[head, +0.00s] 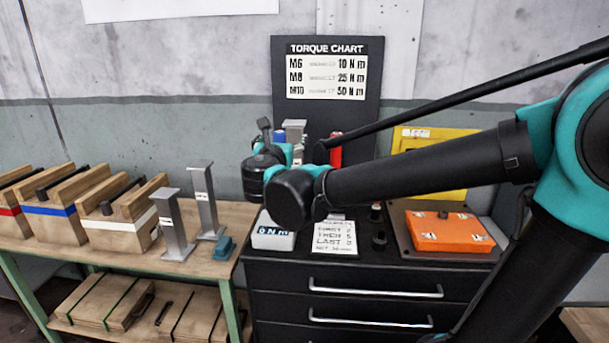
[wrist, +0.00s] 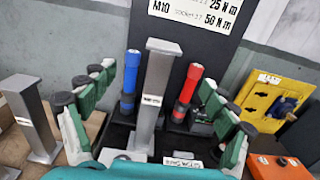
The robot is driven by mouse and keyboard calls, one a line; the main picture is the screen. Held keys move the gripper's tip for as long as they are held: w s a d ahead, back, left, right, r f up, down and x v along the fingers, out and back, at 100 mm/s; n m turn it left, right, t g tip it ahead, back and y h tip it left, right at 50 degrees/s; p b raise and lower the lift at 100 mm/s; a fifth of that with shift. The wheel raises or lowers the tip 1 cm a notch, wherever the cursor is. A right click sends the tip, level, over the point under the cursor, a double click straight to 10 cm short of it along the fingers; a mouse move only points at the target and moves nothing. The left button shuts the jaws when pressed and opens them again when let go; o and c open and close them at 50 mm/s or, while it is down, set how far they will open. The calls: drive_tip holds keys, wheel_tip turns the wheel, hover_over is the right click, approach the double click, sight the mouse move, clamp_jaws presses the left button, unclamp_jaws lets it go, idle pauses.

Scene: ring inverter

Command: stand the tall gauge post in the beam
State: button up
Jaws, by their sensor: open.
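A grey metal post with a flat top plate and a white label (wrist: 151,97) stands upright between the spread fingers of my gripper (wrist: 157,80), with space on both sides. Its upper part shows behind my gripper in the head view (head: 294,130); its base is hidden there. Two similar posts stand upright on the wooden bench: a nearer one (head: 173,225) and a slimmer, taller-looking one (head: 204,200). One bench post shows at the left of the wrist view (wrist: 30,118). Which of the three is tallest I cannot tell. A small teal block (head: 223,248) sits beside the bench posts; I cannot identify a beam.
A blue-headed tool (wrist: 130,80) and a red-headed tool (wrist: 187,88) stand close behind the post. The torque chart board (head: 328,110) rises behind. An orange case (head: 447,231), a printed card (head: 334,238) and a light box (head: 272,235) occupy the black cabinet's top.

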approach(295, 122)
drive_tip(key=w, duration=0.5)
drive_tip(key=shift+a+f, duration=0.25)
drive_tip(key=shift+a, duration=0.05)
drive_tip(key=shift+w+d+f, duration=0.1)
drive_tip(key=shift+w+d, duration=0.1)
drive_tip(key=shift+w, duration=1.1)
drive_tip(key=shift+w+d+f, duration=0.1)
drive_tip(key=shift+w+d, duration=0.1)
drive_tip(key=shift+w, duration=1.15)
drive_tip(key=c, duration=2)
